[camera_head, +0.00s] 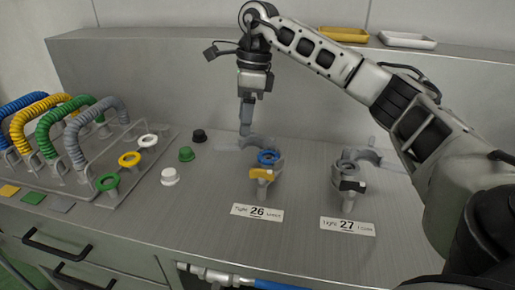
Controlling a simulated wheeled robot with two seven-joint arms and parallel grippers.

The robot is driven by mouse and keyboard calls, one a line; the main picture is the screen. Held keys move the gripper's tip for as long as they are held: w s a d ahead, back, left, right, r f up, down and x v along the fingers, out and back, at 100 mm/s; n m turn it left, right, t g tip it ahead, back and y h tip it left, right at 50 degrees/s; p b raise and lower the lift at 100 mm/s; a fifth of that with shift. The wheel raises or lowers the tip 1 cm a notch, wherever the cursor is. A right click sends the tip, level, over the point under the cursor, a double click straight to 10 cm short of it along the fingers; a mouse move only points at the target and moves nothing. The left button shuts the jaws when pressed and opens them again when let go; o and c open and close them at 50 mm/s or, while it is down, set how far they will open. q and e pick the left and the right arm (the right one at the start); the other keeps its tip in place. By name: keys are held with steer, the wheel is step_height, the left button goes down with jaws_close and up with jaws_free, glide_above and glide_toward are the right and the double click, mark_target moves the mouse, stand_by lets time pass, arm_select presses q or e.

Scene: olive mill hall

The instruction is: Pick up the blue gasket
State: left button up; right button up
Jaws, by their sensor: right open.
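The blue gasket (268,157) is a small ring on top of a grey pipe fitting (262,189) with a yellow lever, behind the label marked 26 (257,212). My right gripper (246,131) hangs from my arm, which comes in from the right. Its fingers point down, a little left of the gasket and apparently behind it. It is open, and nothing shows between its fingers. My left gripper is not in view.
A similar fitting (348,178) with a black lever stands right, behind label 27 (347,227). Left are a hose rack (100,195), white, yellow and green rings, and small white (170,176), green (186,154) and black (199,135) pieces. Yellow (344,34) and white (407,40) trays sit on the back ledge.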

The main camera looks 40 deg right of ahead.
step_height(320, 180, up, 4)
steer(key=f+m+h, duration=0.1)
steer(key=h, duration=0.1)
glide_above(269, 157)
step_height(269, 157, down, 9)
steer(key=shift+s+r, duration=0.1)
steer(key=shift+r, duration=0.1)
steer(key=shift+f+p, duration=0.45)
steer(key=shift+f, duration=2.5)
steer(key=c, duration=0.7)
